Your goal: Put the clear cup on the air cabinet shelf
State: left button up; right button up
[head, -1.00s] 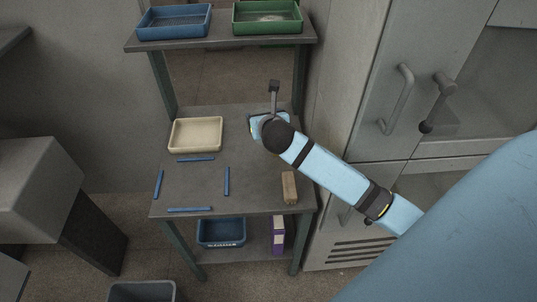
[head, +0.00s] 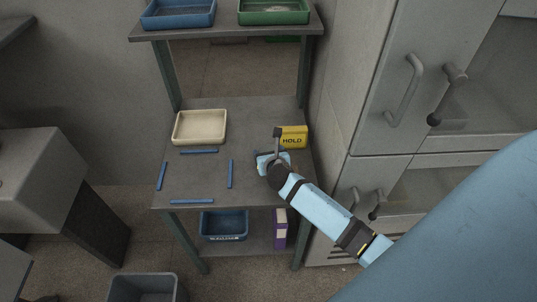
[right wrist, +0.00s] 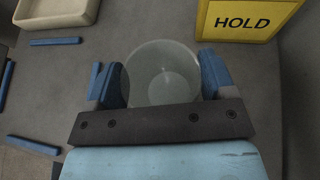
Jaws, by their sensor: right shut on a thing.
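The clear cup (right wrist: 162,70) sits between the blue fingers of my right gripper (right wrist: 160,88) in the right wrist view, and the gripper is shut on it. In the head view my right gripper (head: 271,161) is over the right part of the grey table (head: 215,180) and hides the cup. I cannot tell whether the cup touches the table. A grey cabinet (head: 385,140) with bar handles stands at the right; which shelf is the air cabinet shelf is not clear. My left gripper is not in view.
A yellow HOLD box (head: 292,137) stands just behind my right gripper. A cream tray (head: 200,127) is at the table's back left. Several blue strips (head: 230,174) lie on the table. Blue (head: 178,14) and green (head: 273,12) trays sit on the upper shelf.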

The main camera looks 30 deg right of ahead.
jog(key=shift+f, duration=0.15)
jog(key=o, duration=0.6)
jog(key=shift+f, duration=0.1)
jog(key=shift+c, duration=0.2)
jog(key=o, duration=0.4)
